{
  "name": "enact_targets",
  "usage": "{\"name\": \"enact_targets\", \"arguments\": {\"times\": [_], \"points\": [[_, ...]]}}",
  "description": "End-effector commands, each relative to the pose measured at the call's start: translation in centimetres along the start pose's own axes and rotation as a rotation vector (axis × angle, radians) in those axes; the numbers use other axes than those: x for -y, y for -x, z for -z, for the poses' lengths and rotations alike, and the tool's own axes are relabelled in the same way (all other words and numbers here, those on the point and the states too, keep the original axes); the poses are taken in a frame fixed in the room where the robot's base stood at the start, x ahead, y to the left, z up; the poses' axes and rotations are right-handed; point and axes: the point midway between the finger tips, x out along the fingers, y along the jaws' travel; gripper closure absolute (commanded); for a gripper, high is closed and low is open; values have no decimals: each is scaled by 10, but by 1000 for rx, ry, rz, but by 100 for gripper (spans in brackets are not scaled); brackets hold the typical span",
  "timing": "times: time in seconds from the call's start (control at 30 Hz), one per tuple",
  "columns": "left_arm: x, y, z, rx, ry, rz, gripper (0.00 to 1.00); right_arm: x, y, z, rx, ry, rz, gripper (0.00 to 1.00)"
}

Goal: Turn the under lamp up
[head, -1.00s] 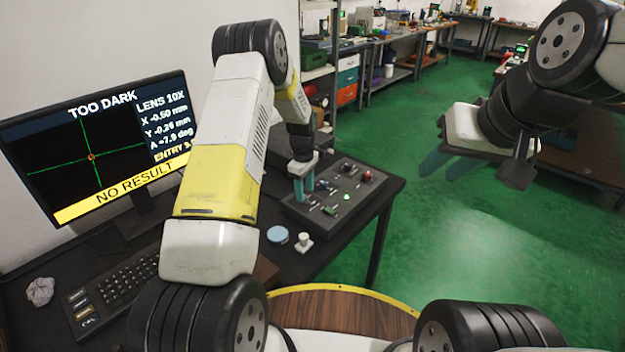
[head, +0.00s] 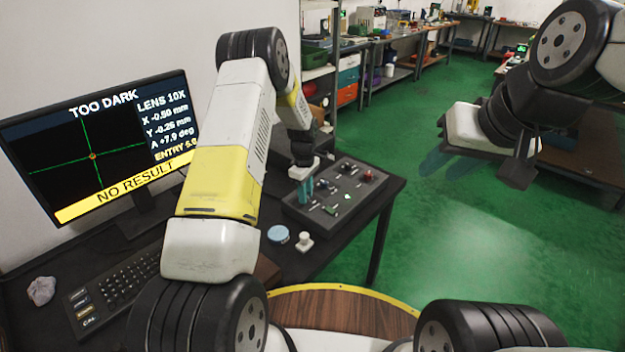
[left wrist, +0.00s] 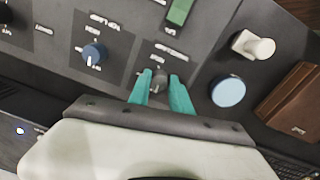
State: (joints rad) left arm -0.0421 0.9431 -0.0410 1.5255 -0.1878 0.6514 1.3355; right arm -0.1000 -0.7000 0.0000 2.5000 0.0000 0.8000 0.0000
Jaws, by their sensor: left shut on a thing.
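The dark control box (head: 300,214) stands on the black desk, with several knobs and lights on its top. My left gripper (head: 305,193) points down at the box's near left part. In the left wrist view its teal fingers (left wrist: 161,84) are shut on a small grey knob (left wrist: 160,77), one finger on each side. The label by this knob is upside down and too blurred to read. A blue knob (left wrist: 94,53) sits to its left on the panel. The monitor (head: 95,145) reads "TOO DARK" and "NO RESULT". My right gripper (head: 443,162) hangs away from the desk, over the floor.
A pale blue disc (head: 278,234) and a white stepped piece (head: 304,242) lie in front of the box. A brown case (left wrist: 291,103) is nearby. A keyboard (head: 112,284) and crumpled paper (head: 41,291) lie at the left. Green floor (head: 450,240) is open at the right.

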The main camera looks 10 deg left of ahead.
Motion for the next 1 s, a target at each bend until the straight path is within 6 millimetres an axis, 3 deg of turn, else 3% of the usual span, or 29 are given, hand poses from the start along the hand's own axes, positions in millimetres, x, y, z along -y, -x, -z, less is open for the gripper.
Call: {"name": "enact_targets", "arguments": {"times": [0.37,1.0], "points": [[0,1,0,6,-182,-2,100,0,0,0,0,0,0,67],[0,1,2,27,-781,-2,100,0,0,0,0,0,0,67]]}}
